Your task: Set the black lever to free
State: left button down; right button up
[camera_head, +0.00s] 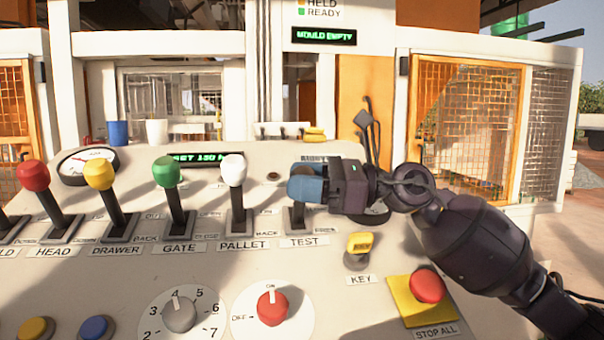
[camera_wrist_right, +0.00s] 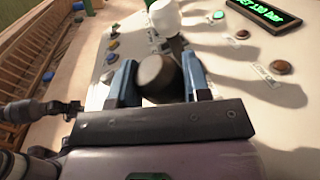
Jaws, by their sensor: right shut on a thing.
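The black lever (camera_head: 298,219) stands above the label TEST, at the right end of the row of levers. In the head view its knob is hidden behind my right gripper. In the right wrist view its dark round knob (camera_wrist_right: 160,79) sits between the two blue fingers. My right gripper (camera_head: 306,184) is shut on this knob, reaching in from the right; it also shows in the right wrist view (camera_wrist_right: 158,85). The small position labels beside the lever are mostly hidden or too small to read. My left gripper is not seen in the head view.
The white lever (camera_head: 234,171) stands just left of my right gripper. Green (camera_head: 166,172), yellow (camera_head: 99,175) and red (camera_head: 34,176) levers follow further left. A yellow key (camera_head: 359,243) and red stop button (camera_head: 427,286) lie below my right arm.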

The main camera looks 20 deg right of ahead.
jog(key=shift+f, duration=0.15)
jog(key=o, duration=1.3)
jog(key=shift+b+v, duration=0.55)
jog(key=shift+v, duration=4.9)
